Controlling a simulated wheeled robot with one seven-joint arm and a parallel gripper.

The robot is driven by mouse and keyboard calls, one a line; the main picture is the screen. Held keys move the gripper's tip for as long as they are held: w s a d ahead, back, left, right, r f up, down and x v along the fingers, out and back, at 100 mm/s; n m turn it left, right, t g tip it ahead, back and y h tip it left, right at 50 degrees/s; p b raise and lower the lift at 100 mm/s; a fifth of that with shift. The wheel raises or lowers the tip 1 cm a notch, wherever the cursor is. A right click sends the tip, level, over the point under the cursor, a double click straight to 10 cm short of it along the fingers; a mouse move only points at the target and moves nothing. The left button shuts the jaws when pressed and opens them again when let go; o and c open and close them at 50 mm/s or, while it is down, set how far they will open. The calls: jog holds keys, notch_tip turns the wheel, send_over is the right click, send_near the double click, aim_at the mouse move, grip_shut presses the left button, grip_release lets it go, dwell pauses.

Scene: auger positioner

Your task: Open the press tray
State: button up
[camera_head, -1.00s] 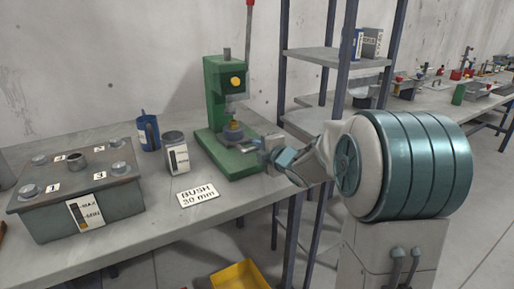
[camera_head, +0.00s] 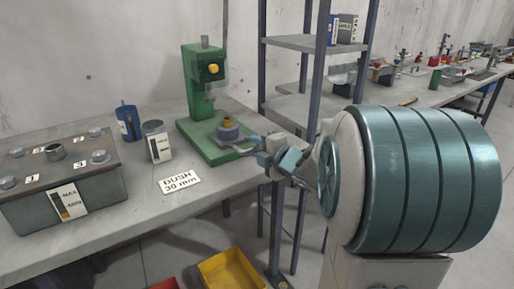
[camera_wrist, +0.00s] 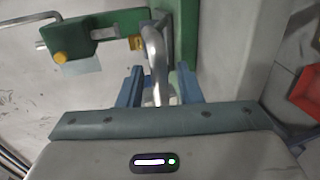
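The green press (camera_head: 200,72) stands on the bench, with a yellow knob on its head. Its tray is out from under the ram, and a round grey-blue bush piece (camera_head: 228,130) sits on it in front of the press column. My gripper (camera_head: 266,150) is at the tray's front end, right of the press base. In the wrist view, the curved metal tray handle (camera_wrist: 153,60) runs between the two blue fingers of my gripper (camera_wrist: 160,80). The fingers stand apart, with a gap visible beside the handle. The exact contact is unclear.
A battery-like box (camera_head: 60,180), a labelled jar (camera_head: 157,142), a blue cup (camera_head: 128,124) and a "BUSH 30 mm" card (camera_head: 180,182) are on the bench. Grey shelving (camera_head: 308,42) stands right of the press. A yellow bin (camera_head: 230,270) is below the bench edge.

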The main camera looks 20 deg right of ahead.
jog(key=p+v, duration=0.2)
jog(key=v, duration=1.1)
jog(key=shift+s, duration=0.4)
jog(key=shift+r, duration=0.1)
